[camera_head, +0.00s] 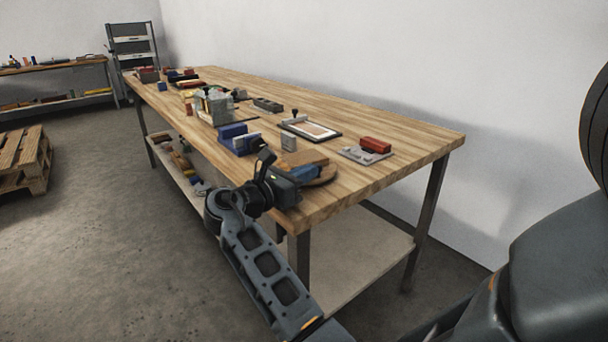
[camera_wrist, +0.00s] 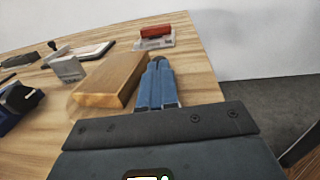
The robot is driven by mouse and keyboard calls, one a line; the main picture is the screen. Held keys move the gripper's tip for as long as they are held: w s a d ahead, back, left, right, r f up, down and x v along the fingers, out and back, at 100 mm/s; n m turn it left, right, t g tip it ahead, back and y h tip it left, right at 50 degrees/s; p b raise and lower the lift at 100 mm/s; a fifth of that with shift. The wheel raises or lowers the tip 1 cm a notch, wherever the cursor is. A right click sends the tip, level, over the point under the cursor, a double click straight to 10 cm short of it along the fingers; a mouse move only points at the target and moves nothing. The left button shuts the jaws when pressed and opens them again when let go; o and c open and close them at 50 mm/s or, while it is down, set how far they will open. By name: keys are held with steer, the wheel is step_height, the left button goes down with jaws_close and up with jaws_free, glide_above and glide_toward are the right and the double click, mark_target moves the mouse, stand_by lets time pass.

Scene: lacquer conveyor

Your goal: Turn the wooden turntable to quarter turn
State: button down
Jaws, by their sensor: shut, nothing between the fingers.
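The wooden turntable (camera_head: 327,176) is a round wooden disc near the front end of the bench. A raised wooden block (camera_head: 303,157) lies across it, partly hidden behind my gripper in the head view. In the wrist view the block (camera_wrist: 112,80) runs diagonally, left of my fingers. My gripper (camera_wrist: 157,62) has blue fingers, shut together with nothing between them. They are low over the bench, alongside the block's right long side; I cannot tell whether they touch it. My gripper also shows in the head view (camera_head: 312,170).
The wooden bench (camera_head: 400,125) holds a red block on a grey plate (camera_head: 375,146), a framed board (camera_head: 311,129) and a blue fixture (camera_head: 238,138) nearby. A pale grey block (camera_wrist: 67,68) stands left of the turntable.

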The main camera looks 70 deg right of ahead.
steer(key=s+t+p, duration=0.1)
steer(key=p, duration=0.2)
steer(key=shift+d+r+n, duration=0.3)
steer(key=shift+d+n, duration=0.1)
steer(key=shift+s+d+f+n+t+h+p, duration=0.15)
steer(key=shift+n+t+h+p, duration=0.15)
steer(key=shift+t+h+p, duration=0.25)
steer(key=shift+f, duration=0.15)
